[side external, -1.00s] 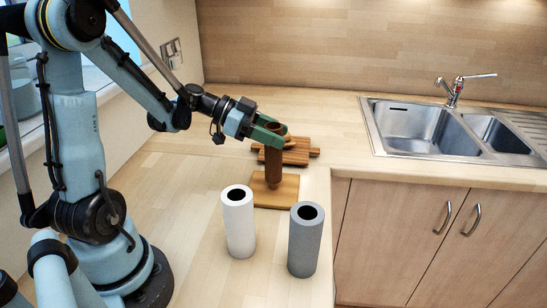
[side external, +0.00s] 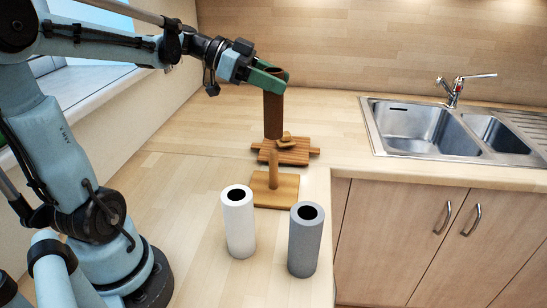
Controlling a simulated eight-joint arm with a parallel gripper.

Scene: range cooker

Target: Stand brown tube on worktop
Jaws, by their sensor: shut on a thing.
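The brown tube (side external: 273,116) is upright in my gripper (side external: 271,78), whose green jaws are shut on its top end. The tube hangs in the air above the wooden holder (side external: 285,190), a square base with an upright peg, and its lower end is clear of the peg. In the picture the tube's lower end overlaps the slatted wooden board behind. The worktop (side external: 180,190) is pale wood.
A white tube (side external: 239,225) and a grey tube (side external: 304,242) stand upright in front of the holder. The slatted wooden board (side external: 298,153) lies behind it with small wooden pieces on it. A sink (side external: 420,130) is at the right. The worktop left of the holder is clear.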

